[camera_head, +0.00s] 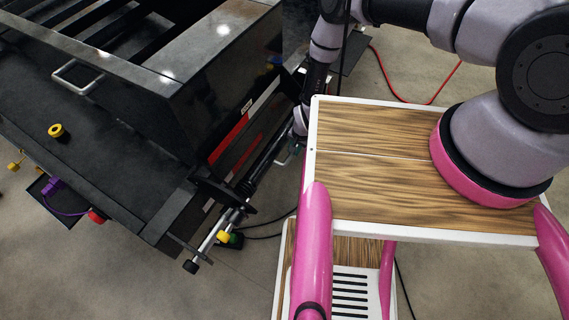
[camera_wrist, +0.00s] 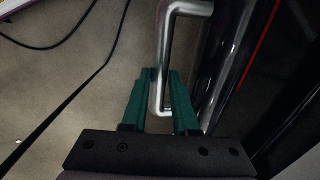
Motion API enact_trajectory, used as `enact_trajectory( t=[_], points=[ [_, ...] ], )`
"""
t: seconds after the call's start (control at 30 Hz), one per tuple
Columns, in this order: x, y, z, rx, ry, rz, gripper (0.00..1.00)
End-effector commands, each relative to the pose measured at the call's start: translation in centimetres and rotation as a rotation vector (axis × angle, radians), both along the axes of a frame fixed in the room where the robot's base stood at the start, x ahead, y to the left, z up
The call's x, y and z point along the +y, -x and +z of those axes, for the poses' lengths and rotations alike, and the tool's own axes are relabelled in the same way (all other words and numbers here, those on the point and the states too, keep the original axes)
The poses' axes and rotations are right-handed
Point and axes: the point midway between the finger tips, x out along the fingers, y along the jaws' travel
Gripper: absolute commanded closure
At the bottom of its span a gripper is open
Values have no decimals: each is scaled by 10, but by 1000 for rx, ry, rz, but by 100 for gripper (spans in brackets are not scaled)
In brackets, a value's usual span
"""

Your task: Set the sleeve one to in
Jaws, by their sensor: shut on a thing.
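A silver U-shaped handle (camera_wrist: 161,48) sticks out from a dark shiny tube (camera_wrist: 222,65) in the wrist view. My gripper (camera_wrist: 161,76), with green fingers, is shut on the handle's long bar, one finger on each side. In the head view a dark rod (camera_head: 262,165) runs along the side of the black trailer (camera_head: 170,110), and a silver handle (camera_head: 287,158) shows beside it. My wrist and arm hide part of this area. No label shows which part is sleeve one.
A yellow ring (camera_head: 58,131) sits on the trailer. Thin black cables (camera_wrist: 85,70) and a red cable (camera_head: 398,98) lie on the grey floor.

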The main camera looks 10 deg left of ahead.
Motion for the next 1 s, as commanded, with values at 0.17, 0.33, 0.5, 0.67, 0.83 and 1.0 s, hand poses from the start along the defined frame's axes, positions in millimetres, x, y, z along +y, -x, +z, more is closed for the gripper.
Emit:
enact_trajectory(
  t=[0.17, 0.33, 0.5, 0.67, 0.83, 1.0],
  points=[
    [-7, -16, 0, 13, -2, 0, 100],
    [-9, -22, -1, 19, -2, 4, 100],
    [-10, -22, -1, 19, -2, 5, 100],
    [-10, -22, -1, 18, -2, 4, 100],
    [-10, -23, -1, 17, -2, 4, 43],
    [-10, -24, -1, 16, -2, 4, 43]
  ],
)
